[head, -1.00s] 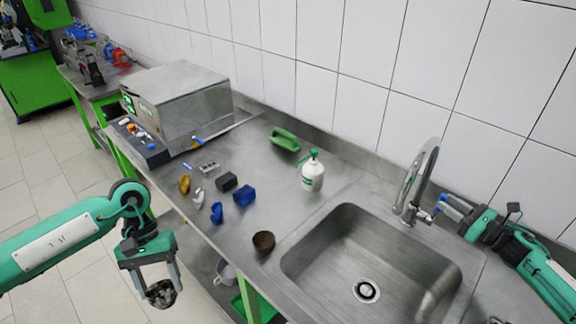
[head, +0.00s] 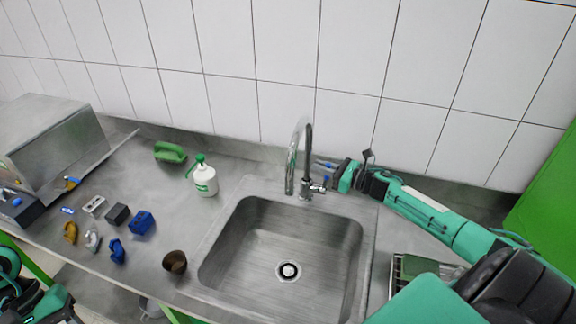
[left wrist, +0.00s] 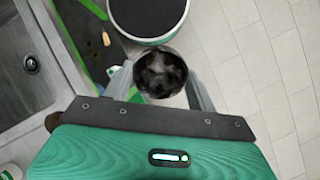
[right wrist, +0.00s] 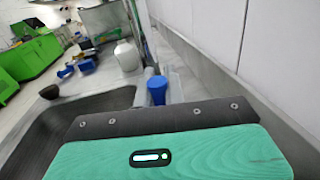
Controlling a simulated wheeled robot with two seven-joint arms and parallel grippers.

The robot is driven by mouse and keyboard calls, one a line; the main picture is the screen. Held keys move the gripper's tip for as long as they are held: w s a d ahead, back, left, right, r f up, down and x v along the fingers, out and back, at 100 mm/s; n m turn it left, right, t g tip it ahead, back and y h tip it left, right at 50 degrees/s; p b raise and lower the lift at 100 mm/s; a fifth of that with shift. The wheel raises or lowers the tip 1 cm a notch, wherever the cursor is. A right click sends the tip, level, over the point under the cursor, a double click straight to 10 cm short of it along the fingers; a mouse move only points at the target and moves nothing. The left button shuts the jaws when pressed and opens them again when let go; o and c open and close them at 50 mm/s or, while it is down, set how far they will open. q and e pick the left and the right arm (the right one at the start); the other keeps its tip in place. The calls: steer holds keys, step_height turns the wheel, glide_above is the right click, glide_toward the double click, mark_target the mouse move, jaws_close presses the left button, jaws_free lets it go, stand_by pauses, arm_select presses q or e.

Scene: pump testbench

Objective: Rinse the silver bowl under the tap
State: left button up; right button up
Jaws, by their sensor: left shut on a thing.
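The silver bowl (left wrist: 160,73), dark and mottled in its shine, is between the fingers of my left gripper (left wrist: 160,88), which is shut on it. In the left wrist view it is over the floor, outside the sink. The curved tap (head: 300,155) stands behind the sink (head: 250,240). No water shows at its spout. My right gripper (head: 330,172) is beside the tap's handle, to its right. A blue part (right wrist: 157,90) shows between its fingers in the right wrist view; whether they grip it I cannot tell.
A brown cup (head: 175,262) stands left of the sink near the counter's front edge. A white spray bottle (head: 205,180), a green object (head: 170,152) and several small parts are farther left. A round black-topped container (left wrist: 148,15) stands on the floor.

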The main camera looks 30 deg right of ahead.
jaws_close()
arm_select(q)
steer(key=shift+f+b, duration=0.9)
arm_select(e)
steer(key=shift+s+a+f+n, duration=0.25)
steer(key=shift+f+n, duration=0.05)
arm_select(q)
steer(key=shift+f+b, duration=0.45)
steer(key=shift+b, duration=0.05)
arm_select(e)
steer(key=shift+s+a+r+n, duration=0.1)
steer(key=shift+s+a+n, duration=0.1)
steer(key=shift+n, duration=0.2)
steer(key=shift+r, duration=0.15)
steer(key=o, duration=0.5)
jaws_free()
steer(key=shift+o, duration=0.2)
